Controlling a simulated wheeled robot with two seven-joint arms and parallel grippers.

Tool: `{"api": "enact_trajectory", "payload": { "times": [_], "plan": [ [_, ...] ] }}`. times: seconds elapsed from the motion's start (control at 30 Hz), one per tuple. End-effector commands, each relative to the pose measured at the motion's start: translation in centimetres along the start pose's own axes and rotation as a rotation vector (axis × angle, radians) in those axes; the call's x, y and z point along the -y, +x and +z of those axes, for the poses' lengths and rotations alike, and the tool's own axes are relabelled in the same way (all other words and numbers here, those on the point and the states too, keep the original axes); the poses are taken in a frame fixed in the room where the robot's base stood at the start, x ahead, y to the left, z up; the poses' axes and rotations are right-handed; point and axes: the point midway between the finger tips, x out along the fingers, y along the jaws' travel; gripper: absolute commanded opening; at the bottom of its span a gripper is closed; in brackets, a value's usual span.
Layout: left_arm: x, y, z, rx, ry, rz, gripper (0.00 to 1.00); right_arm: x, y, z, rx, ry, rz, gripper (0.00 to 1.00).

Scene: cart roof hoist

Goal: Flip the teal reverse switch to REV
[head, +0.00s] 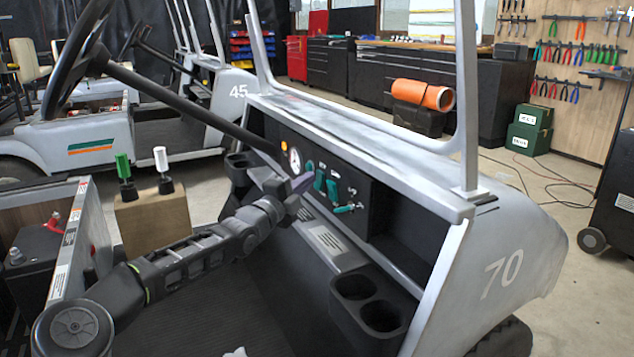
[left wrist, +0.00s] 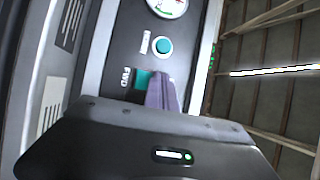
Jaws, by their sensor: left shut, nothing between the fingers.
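The teal switch (head: 320,178) sits on the black dash panel of the near cart, beside other teal controls. In the left wrist view, part of the teal switch (left wrist: 142,79) shows beside a FWD label. My left gripper's fingers hide the rest of it, so its setting cannot be read. My left gripper (head: 302,183) is shut and empty, its fingertips right at the panel by the switch. Its fingers also show in the left wrist view (left wrist: 162,94). I cannot tell whether they touch the switch. My right gripper is not in view.
A round teal button (left wrist: 164,46) and a white gauge (head: 295,160) are close to the switch. The steering column (head: 190,107) slopes down to the dash above my left arm. Cup holders (head: 380,314) stick out at the lower right of the dash.

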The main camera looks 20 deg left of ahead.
Motion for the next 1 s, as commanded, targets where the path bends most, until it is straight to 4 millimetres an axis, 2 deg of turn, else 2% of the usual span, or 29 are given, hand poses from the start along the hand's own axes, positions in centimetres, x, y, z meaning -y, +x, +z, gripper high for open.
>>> {"api": "enact_trajectory", "payload": {
  "times": [0.7, 1.0],
  "plan": [
    [0.2, -5.3, 2.9, 0.001, 0.002, 0.0, 0.0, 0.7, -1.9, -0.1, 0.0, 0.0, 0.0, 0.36],
    [0.0, -5.9, 3.2, 0.0, 0.0, 0.0, 0.0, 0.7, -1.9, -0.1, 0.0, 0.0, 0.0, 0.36]
  ]
}}
